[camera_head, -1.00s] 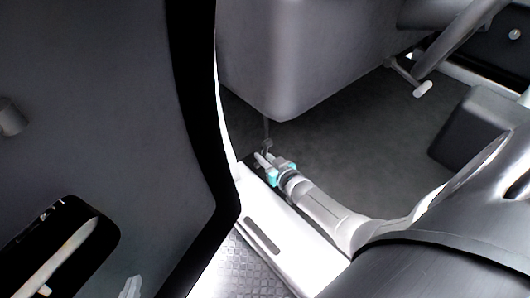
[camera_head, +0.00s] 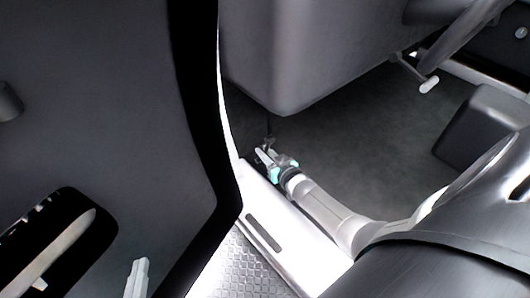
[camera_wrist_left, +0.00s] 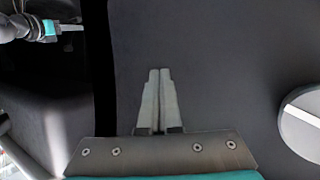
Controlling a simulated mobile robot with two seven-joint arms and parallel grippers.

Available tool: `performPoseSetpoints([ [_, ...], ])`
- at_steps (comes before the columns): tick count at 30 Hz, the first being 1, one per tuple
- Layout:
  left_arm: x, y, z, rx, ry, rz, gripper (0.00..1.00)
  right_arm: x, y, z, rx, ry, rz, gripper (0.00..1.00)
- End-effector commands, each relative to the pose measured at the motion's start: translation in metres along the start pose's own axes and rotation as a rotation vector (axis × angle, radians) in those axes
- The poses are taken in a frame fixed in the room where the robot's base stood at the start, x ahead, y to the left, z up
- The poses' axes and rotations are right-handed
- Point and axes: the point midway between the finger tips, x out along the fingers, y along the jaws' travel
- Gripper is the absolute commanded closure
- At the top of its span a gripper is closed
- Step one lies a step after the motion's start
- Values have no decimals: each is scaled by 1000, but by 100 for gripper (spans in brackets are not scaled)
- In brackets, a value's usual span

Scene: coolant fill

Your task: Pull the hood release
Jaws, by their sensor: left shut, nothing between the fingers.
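The hood release appears to be the small dark lever (camera_head: 268,141) below the dashboard's lower left corner in the head view. My right gripper (camera_head: 266,156) is at it, in the footwell just inside the door sill. Its fingers overlap the lever, and I cannot tell whether they grip it. My left gripper (camera_head: 138,276) shows only its pale fingertips, low in front of the open door's inner panel. In the left wrist view its fingers (camera_wrist_left: 160,100) are together and empty. The right gripper (camera_wrist_left: 55,29) shows there at the upper left.
The open door (camera_head: 100,120) fills the left side, with a dark handle recess (camera_head: 70,215) low on it. The dashboard underside (camera_head: 300,60) hangs above the right gripper. The white sill (camera_head: 275,235) runs beneath the right arm. A pedal (camera_head: 428,84) and dark carpet (camera_head: 370,130) lie beyond.

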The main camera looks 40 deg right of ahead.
Motion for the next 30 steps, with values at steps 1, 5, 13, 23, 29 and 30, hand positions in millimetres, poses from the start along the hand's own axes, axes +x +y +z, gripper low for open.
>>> performPoseSetpoints([
  [1, 0, 0, 0, 0, -1, 0, 100, 0, -3, 1, 1, 1, -5, 78],
  [5, 0, 0, 0, 0, -1, 0, 100, 0, -3, 0, 1, 1, -5, 63],
  [13, 0, 0, 0, 1, -2, 0, 100, 0, -1, 0, 0, 1, -2, 53],
  [23, -1, -6, 1, 11, -67, -17, 100, -7, 0, -1, 0, 0, -1, 53],
  [29, -6, -18, 6, 26, -184, -48, 100, -19, 0, -1, 1, -2, -1, 53],
  [30, -7, -20, 8, 28, -208, -54, 100, -21, 0, 0, 1, -2, -1, 53],
])
